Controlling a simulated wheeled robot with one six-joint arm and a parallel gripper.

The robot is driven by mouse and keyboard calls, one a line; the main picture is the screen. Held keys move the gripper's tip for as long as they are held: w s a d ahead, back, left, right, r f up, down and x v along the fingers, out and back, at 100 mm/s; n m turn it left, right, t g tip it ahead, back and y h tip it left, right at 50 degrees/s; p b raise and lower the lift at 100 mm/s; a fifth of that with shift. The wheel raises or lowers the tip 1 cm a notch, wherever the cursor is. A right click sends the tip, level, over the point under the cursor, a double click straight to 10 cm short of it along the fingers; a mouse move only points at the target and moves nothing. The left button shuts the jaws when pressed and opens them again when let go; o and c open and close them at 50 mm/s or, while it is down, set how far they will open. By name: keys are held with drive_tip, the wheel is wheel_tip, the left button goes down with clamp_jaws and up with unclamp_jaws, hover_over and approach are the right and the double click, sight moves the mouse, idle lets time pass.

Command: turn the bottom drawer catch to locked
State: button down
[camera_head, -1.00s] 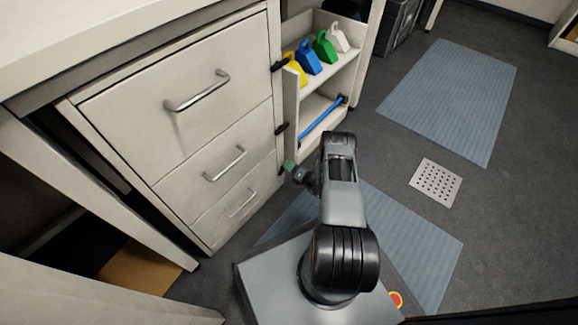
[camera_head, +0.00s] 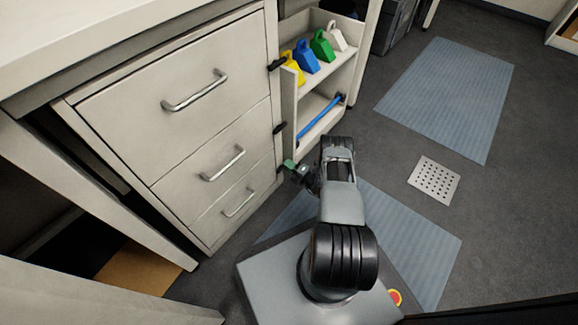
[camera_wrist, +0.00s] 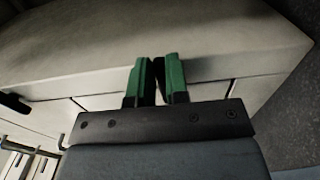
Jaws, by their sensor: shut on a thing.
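The bottom drawer (camera_head: 238,203) is the lowest of three pale drawers and appears closed. Its dark catch (camera_wrist: 159,80) shows as a narrow strip between the green fingertips in the wrist view. My gripper (camera_head: 289,165) is at the right edge of the cabinet, level with the bottom drawer. In the wrist view its two green fingers (camera_wrist: 156,78) are close together, shut on the catch. The fingers hide most of the catch, so its exact angle cannot be told.
Two more black catches, the top one (camera_head: 277,64) and the middle one (camera_head: 279,128), sit on the same edge. An open shelf (camera_head: 327,87) with coloured, handled items and a blue bar stands right behind. Floor with blue mats (camera_head: 447,95) is free on the right.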

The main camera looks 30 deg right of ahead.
drive_tip(key=shift+s+d+f, duration=0.1)
idle(0.4)
drive_tip(key=c, duration=1.3)
unclamp_jaws()
drive_tip(key=shift+c, duration=0.2)
drive_tip(key=shift+o, duration=1.1)
